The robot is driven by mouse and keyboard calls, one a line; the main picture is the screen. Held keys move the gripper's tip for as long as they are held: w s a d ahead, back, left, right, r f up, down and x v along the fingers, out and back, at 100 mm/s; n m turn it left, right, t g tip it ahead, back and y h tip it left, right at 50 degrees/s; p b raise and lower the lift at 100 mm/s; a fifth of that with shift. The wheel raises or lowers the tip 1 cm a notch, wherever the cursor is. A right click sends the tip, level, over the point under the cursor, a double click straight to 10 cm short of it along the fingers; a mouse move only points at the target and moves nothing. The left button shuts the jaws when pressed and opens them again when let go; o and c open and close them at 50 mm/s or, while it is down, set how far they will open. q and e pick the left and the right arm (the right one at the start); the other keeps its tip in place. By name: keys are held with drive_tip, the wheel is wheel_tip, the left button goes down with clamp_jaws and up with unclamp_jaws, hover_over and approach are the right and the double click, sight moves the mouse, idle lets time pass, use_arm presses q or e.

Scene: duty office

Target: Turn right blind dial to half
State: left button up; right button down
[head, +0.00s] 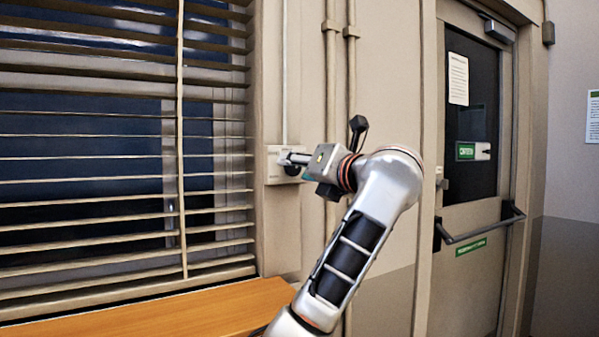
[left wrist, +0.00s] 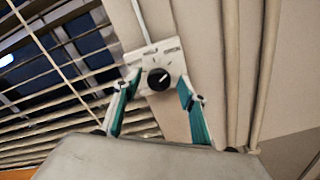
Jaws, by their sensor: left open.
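The blind dial (left wrist: 158,79) is a round black knob with a white pointer line on a pale wall plate (left wrist: 142,58). In the left wrist view the pointer line slants toward the upper right. My left gripper (head: 292,160) is in front of the plate. In the left wrist view its teal fingers (left wrist: 159,78) are open, one on each side of the knob, with visible gaps. Whether the fingertips reach the knob's depth is unclear. My right gripper is not in view.
A slatted window blind (head: 90,160) fills the left. An orange wooden sill (head: 190,312) lies below it. Vertical pipes (head: 340,80) run up the wall right of the plate. A door with a push bar (head: 480,228) stands further right.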

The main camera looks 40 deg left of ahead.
use_arm(q)
drive_tip(key=shift+w+a, duration=0.15)
drive_tip(key=shift+a, duration=0.25)
drive_tip(key=c, duration=1.1)
